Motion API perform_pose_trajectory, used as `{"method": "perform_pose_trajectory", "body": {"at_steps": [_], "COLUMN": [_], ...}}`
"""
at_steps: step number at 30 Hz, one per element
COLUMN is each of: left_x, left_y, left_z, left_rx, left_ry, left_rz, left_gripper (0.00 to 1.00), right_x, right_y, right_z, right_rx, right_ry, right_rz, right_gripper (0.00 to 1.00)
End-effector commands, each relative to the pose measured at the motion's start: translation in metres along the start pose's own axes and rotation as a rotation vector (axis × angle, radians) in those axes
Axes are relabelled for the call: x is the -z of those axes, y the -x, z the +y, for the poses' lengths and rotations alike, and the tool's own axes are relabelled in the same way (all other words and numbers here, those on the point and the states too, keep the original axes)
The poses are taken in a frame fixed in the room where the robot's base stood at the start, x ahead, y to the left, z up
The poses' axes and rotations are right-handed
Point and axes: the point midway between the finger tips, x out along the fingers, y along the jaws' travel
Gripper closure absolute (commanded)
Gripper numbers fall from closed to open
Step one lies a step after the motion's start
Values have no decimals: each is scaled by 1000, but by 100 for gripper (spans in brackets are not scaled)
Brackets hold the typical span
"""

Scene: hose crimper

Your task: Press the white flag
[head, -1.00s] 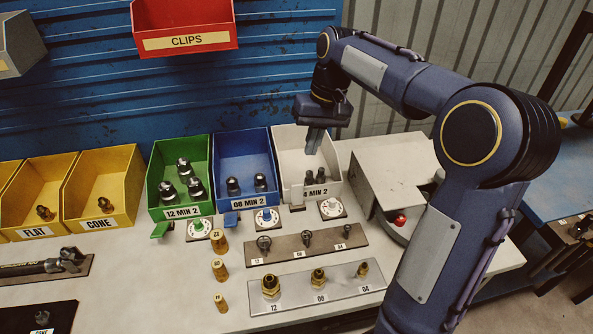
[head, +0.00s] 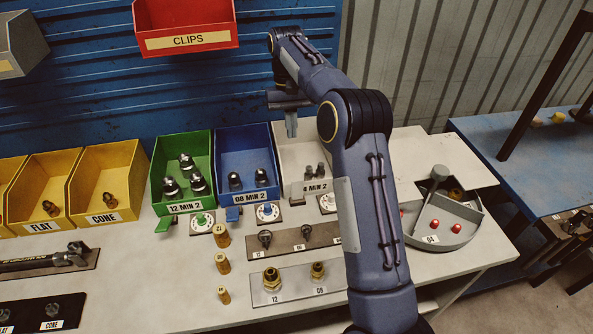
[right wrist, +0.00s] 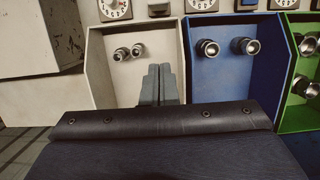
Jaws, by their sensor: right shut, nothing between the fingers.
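The white bin (head: 290,158), holding a few dark fittings, stands right of the blue bin. Its white flag (head: 297,201) is a small tab low at its front, and it shows at the top edge of the right wrist view (right wrist: 158,8). My right gripper (head: 291,126) points down above the back of the white bin, with its fingers shut and empty. In the right wrist view the fingertips (right wrist: 160,84) appear over the white bin, near the wall beside the blue bin, apart from the flag. My right arm hides part of the bin's right side. My left gripper is out of view.
The blue bin (head: 243,145) with its blue flag (head: 233,214) and the green bin (head: 180,165) stand to the left. Dials, fitting trays and brass pieces lie in front. The red CLIPS bin (head: 185,25) hangs above.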

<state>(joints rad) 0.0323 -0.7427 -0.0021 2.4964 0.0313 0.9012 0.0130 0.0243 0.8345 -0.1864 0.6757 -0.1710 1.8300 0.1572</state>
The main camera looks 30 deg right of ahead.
Motion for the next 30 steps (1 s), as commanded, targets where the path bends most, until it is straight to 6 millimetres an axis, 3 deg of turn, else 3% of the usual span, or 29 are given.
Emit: {"method": "perform_pose_trajectory", "body": {"at_steps": [8, 18, 24, 30], "left_x": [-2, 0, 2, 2], "left_y": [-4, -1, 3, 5], "left_z": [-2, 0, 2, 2], "left_rx": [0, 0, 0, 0], "left_ry": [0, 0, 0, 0], "left_rz": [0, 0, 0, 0], "left_gripper": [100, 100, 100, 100], "right_x": [-1, -1, -27, -38], "right_y": [-31, -102, -105, -109], "right_z": [0, 0, 0, 0], "right_rx": [0, 0, 0, 0], "right_ry": [0, 0, 1, 0], "right_rz": [-4, -4, 0, 2], "right_gripper": [100, 100, 100, 100]}}
